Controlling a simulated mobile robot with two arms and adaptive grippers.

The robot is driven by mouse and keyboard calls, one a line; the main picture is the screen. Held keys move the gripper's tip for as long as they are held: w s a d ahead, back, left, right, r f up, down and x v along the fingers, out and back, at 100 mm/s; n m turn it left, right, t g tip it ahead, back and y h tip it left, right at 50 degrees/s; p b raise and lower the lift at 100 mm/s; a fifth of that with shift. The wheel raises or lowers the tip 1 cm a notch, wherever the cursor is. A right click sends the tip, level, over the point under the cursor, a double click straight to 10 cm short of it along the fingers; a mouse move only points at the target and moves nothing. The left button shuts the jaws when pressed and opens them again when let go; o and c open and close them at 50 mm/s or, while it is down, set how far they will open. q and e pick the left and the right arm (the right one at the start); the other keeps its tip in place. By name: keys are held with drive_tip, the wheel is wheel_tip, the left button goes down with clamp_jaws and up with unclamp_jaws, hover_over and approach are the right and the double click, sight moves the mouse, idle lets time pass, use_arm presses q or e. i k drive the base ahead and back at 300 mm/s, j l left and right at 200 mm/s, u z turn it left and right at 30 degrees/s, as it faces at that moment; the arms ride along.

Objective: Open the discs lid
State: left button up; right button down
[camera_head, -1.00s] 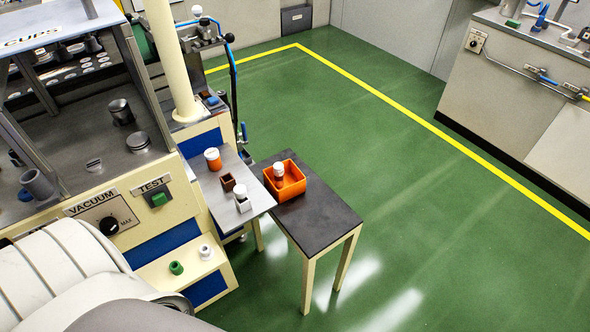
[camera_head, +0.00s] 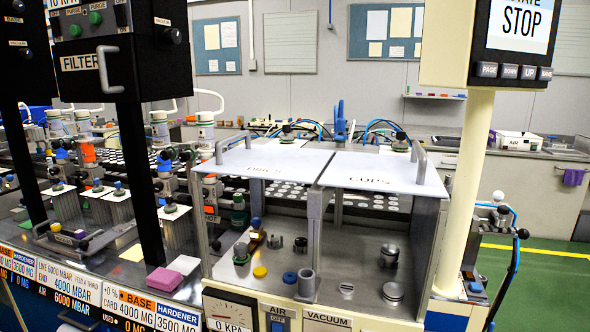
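The discs lid (camera_head: 268,163) is a white, flat panel on the left half of the top of a grey-framed case; its lettering is small and hard to read. It lies level, with a grey bar handle (camera_head: 233,142) on its left side. The matching cups lid (camera_head: 385,173) lies flat on the right half, with its own grey handle (camera_head: 418,154) at the right. Neither of my grippers shows in this view.
Inside the open-fronted case are a grey cup (camera_head: 306,283), a yellow disc (camera_head: 260,272) and several metal parts. A cream column (camera_head: 462,190) with a screen stands right of the case. Dark posts (camera_head: 140,180) with a filter box stand left. Green floor (camera_head: 530,272) is clear at right.

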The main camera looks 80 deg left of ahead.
sight(246, 160)
drive_tip(key=k+l+u, duration=0.1)
drive_tip(key=u, duration=2.6)
